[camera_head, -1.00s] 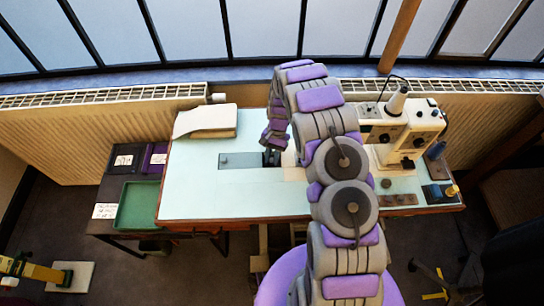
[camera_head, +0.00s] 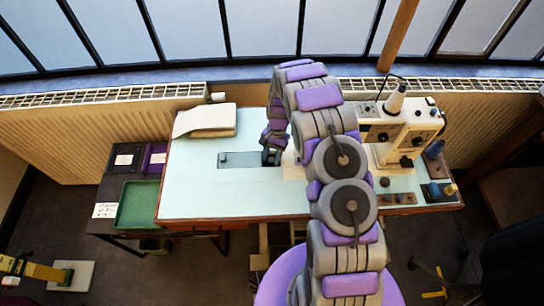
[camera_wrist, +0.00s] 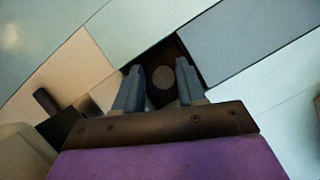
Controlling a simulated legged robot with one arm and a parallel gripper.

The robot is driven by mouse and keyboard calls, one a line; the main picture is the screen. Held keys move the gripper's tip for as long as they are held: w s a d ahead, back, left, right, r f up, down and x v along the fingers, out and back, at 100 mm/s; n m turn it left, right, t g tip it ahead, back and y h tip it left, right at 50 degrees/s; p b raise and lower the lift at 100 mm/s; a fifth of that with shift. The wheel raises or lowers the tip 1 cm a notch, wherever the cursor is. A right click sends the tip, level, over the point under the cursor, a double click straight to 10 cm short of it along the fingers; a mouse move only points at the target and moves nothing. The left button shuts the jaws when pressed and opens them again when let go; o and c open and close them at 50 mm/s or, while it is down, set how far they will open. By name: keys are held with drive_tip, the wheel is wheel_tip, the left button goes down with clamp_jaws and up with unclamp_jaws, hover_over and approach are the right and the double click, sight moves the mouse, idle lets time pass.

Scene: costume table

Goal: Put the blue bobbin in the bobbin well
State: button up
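My gripper (camera_wrist: 158,86) is open, its two fingers apart over a dark square recess in the table, which looks like the bobbin well (camera_wrist: 178,55). A dull grey-brown disc (camera_wrist: 163,77) shows in the recess between the fingertips. I cannot tell whether it is a bobbin or part of the well. In the head view my gripper (camera_head: 271,158) is low at the right end of the grey-blue slide plate (camera_head: 240,160), and it hides the recess. I cannot make out a blue bobbin for certain in either view.
A sewing machine (camera_head: 400,135) stands right of my arm on the pale table (camera_head: 190,195). Small dark bobbin-like pieces (camera_head: 385,182) and blue items (camera_head: 434,150) lie near it. Folded cloth (camera_head: 205,120) is at the back left. A green tray (camera_head: 138,205) sits left. The table's left front is clear.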

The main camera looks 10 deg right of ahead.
drive_tip(key=shift+w+r, duration=0.4)
drive_tip(key=shift+r, duration=0.1)
drive_tip(key=p+v, duration=0.3)
drive_tip(key=v, duration=1.3)
drive_tip(key=shift+s, duration=0.2)
drive_tip(key=shift+d+r, duration=0.1)
drive_tip(key=shift+d, duration=0.05)
